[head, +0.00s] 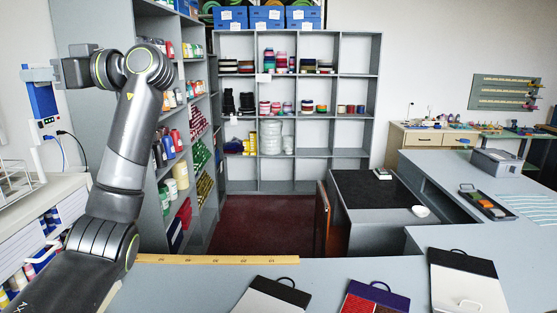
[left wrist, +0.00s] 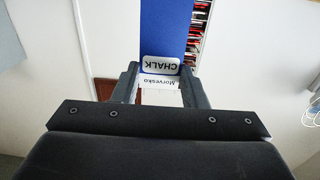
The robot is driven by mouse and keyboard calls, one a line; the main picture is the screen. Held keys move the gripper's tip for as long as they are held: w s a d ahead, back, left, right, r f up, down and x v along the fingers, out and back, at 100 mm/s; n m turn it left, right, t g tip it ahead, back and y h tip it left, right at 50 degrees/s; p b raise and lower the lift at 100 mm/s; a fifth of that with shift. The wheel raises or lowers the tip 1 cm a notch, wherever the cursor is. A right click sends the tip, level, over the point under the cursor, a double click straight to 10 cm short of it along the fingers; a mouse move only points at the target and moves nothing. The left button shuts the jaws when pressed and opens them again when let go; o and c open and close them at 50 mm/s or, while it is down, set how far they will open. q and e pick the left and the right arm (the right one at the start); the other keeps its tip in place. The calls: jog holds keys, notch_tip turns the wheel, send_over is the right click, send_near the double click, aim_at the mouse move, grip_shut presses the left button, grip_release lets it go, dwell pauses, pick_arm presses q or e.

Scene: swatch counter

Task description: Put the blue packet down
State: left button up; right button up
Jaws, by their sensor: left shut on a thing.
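The blue packet (head: 42,101) hangs below my left gripper (head: 40,74) at the far left of the head view, in front of the white wall. In the left wrist view the blue packet (left wrist: 165,30) runs up out of the top edge. Its pale labels, reading CHALK and Morvesko, face the camera upside down. The fingers of my left gripper (left wrist: 161,85) are shut on the labelled end of the packet. The packet's far end is cut off in the wrist view. My right gripper is not in view.
A grey counter (head: 210,281) in front bears a wooden ruler (head: 217,259) and several sample boards. Its left part is mostly clear. A tall shelf (head: 150,60) of bottles and rolls stands right of the packet. A white unit (head: 62,193) with a rack lies below it.

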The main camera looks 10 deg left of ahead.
pick_arm(q)
jog(key=w+d+f+m+t+h, duration=0.25)
jog(key=d+f+m+t, duration=0.2)
jog(key=f, duration=0.35)
jog(key=w+d+f+m+t+h, duration=0.2)
jog(key=w+d+f+m+t, duration=0.15)
jog(key=d+f+t, duration=0.35)
jog(key=w+d+f+m+t+h, duration=0.2)
jog(key=w+d+f+m+t, duration=0.15)
jog(key=f, duration=0.55)
jog(key=s+d+f+m+t+h, duration=0.5)
jog(key=s+d+f+m+h, duration=0.3)
jog(key=s+d+f+h, duration=0.3)
notch_tip(320, 180, down, 8)
jog(key=s+b, duration=0.1)
jog(key=b, duration=0.8)
jog(key=shift+s+d, duration=0.2)
jog(key=shift+d, duration=0.25)
jog(key=shift+r+h, duration=0.1)
jog(key=shift+h, duration=0.15)
